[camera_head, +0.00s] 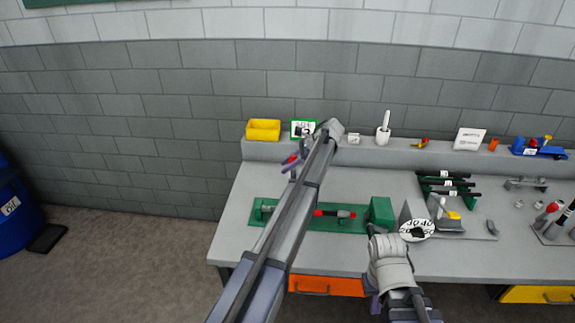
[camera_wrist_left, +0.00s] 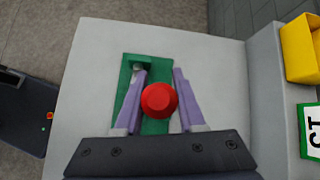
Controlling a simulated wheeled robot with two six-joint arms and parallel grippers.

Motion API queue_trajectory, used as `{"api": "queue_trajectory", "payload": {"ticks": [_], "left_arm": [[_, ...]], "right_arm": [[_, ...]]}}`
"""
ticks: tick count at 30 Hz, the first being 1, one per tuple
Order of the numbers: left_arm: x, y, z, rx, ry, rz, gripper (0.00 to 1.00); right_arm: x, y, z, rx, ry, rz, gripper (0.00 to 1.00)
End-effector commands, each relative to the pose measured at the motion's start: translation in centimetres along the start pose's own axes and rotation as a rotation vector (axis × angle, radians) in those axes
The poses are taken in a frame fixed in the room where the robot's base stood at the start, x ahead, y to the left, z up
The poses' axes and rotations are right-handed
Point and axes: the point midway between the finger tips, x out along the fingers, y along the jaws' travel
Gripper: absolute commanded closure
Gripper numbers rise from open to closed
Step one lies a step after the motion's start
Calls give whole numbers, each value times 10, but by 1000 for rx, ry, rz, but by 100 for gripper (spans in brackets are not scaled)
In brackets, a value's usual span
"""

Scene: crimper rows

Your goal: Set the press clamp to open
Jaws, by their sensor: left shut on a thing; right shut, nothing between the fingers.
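The press clamp has a long green base (camera_head: 262,222) on the grey bench, partly hidden behind my left arm. A red and black part (camera_head: 334,213) lies along the base, and a green block (camera_head: 381,212) stands at its right end. My left gripper (camera_head: 293,163) is above the base's left part, its purple fingers around a red knob (camera_head: 289,159). In the left wrist view the round red knob (camera_wrist_left: 159,100) sits between the fingers, with the green base (camera_wrist_left: 154,127) below. My right gripper (camera_head: 373,302) is shut and empty, low in front of the bench edge.
A yellow bin (camera_head: 263,130), a green-framed sign (camera_head: 303,129) and a white mortar with pestle (camera_head: 383,132) stand on the back ledge. A blue barrel (camera_head: 15,215) stands left.

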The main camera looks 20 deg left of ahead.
Motion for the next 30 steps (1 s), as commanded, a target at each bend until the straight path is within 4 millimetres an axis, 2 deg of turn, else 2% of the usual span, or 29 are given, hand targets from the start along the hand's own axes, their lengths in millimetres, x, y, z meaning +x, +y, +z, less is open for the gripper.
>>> {"api": "queue_trajectory", "payload": {"ticks": [3, 4, 11, 22, 26, 30], "left_arm": [[0, -4, 0, -1, -1, -8, 100], [0, -5, 0, -1, -1, -8, 58], [0, -3, 0, -1, -1, -6, 32], [-5, -2, 1, 0, -1, -5, 31], [-16, -3, 2, 0, 0, -5, 31], [-36, -4, 3, 1, 0, -6, 31]], "right_arm": [[0, 0, 0, 0, 0, 0, 100], [0, 0, 0, 0, 0, 0, 100], [0, 0, 0, 0, 0, 0, 100], [-4, 0, 0, 0, 0, 0, 100], [-13, 1, 1, 0, 0, 0, 100], [-28, 3, 2, -1, 0, 0, 100]]}}
